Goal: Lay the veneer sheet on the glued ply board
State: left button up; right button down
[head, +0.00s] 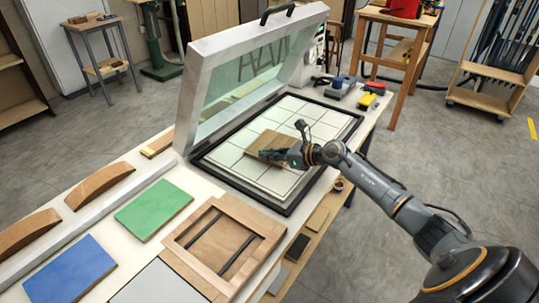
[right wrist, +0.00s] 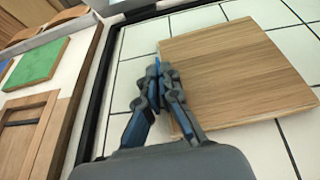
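A square wood-faced board (head: 268,146) lies on the white tiled bed of the open press. It fills the right side of the right wrist view (right wrist: 240,70), with straight grain on top and a darker side edge. I cannot tell whether it is one piece or a veneer sheet lying on a ply board; no glue shows. My right gripper (head: 285,155) is at the board's near right side. In the right wrist view its fingers (right wrist: 160,72) come together beside the board's left edge, one finger overlapping that edge. I see nothing between the fingertips. My left gripper is out of view.
The press lid (head: 245,65) stands raised behind the bed. A green panel (head: 153,209), a blue panel (head: 70,270), a wooden frame (head: 223,245) and curved wooden blocks (head: 99,186) lie on the bench. Small tools (head: 367,100) lie at the far end. Bare tiles surround the board.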

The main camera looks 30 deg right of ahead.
dwell(0.3)
jog(key=c, duration=1)
grip_release()
jog(key=shift+o, duration=0.2)
jog(key=shift+r+p, duration=2.45)
jog(key=shift+r, duration=0.6)
jog(key=shift+f, duration=0.1)
